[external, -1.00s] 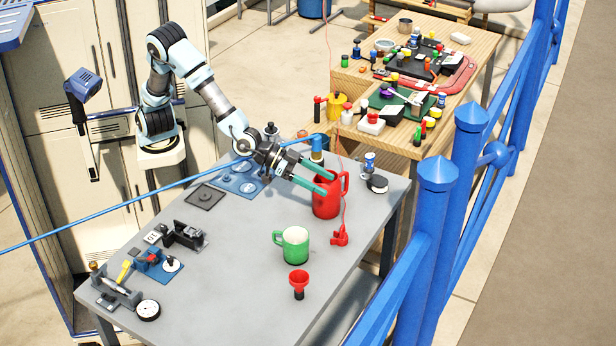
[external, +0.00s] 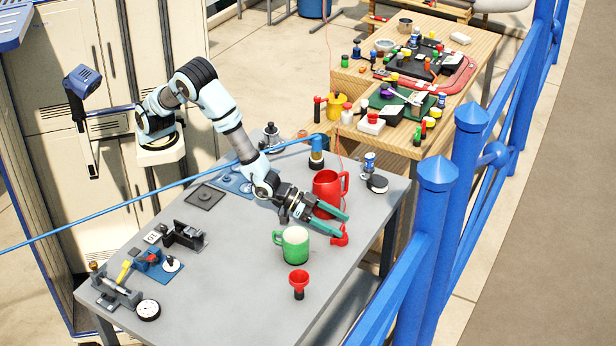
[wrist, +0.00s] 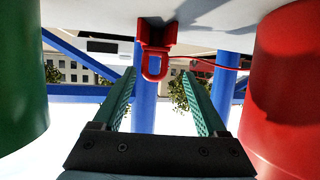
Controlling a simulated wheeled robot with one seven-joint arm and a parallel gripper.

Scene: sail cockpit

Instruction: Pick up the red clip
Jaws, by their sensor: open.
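The red clip (external: 338,241) stands on the grey table (external: 225,290) near its right edge, partly hidden by my fingers in the external view. In the wrist view the clip (wrist: 155,50) shows a ring-shaped end between and beyond my fingertips, with the table at the top of the picture. My gripper (external: 345,226) is open and empty, its green fingers on either side of the clip's line; it also shows in the wrist view (wrist: 158,78). I cannot tell whether the fingers overlap the clip in depth.
A red mug (external: 327,187) stands close behind my gripper, and a green mug (external: 294,246) close in front; in the wrist view they flank the fingers. A thin red cord (wrist: 210,66) runs from the clip. Blue railing (external: 425,250) lies beyond the table.

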